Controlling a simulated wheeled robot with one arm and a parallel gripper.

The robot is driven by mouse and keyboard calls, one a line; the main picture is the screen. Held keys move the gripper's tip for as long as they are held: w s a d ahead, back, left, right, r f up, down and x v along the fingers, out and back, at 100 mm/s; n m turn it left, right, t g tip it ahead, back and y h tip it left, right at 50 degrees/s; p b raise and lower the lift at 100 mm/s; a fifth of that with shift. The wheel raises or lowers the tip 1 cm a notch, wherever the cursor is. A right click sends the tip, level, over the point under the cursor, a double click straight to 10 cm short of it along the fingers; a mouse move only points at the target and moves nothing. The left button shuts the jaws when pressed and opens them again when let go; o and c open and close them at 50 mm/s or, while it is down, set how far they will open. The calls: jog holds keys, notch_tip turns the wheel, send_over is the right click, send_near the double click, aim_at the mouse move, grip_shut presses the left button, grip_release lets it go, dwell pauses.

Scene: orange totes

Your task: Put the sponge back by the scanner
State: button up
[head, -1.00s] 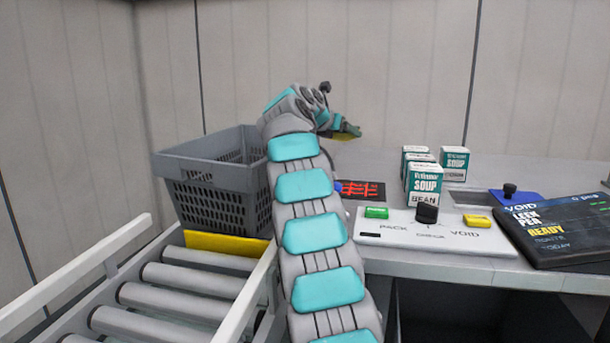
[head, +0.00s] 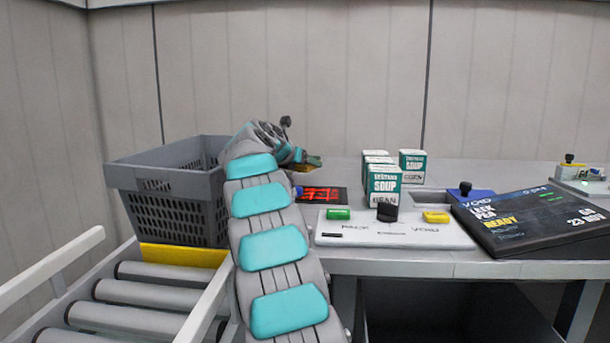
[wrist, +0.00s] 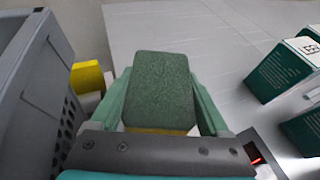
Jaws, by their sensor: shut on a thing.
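My gripper (head: 308,162) is shut on the sponge, above the left part of the counter, between the grey crate and the soup boxes. The sponge (wrist: 160,90) has a green top and a yellow underside, and sits between the green fingers in the wrist view. In the head view only a small bit of it shows at the fingertips. The scanner (head: 322,195) appears to be the dark plate with glowing red lines in the counter, just nearer than my gripper. Its red glow also shows at the lower right of the wrist view (wrist: 254,154).
A grey crate (head: 160,177) stands on the rollers to the left. Several soup boxes (head: 384,184) stand right of my gripper. A white button panel (head: 390,232) and a dark display (head: 535,222) lie nearer. A yellow block (wrist: 88,77) is beside the crate.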

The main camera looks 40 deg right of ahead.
aim_at(297, 168)
jog(key=shift+f+b, duration=0.3)
jog(key=shift+f, duration=1.1)
jog(key=shift+f, duration=0.1)
jog(key=o, duration=1.6)
jog(key=shift+f, duration=0.1)
jog(key=v, duration=0.7)
jog(key=shift+r, duration=0.25)
jog(key=shift+s+a, duration=0.1)
jog(key=shift+a, duration=0.15)
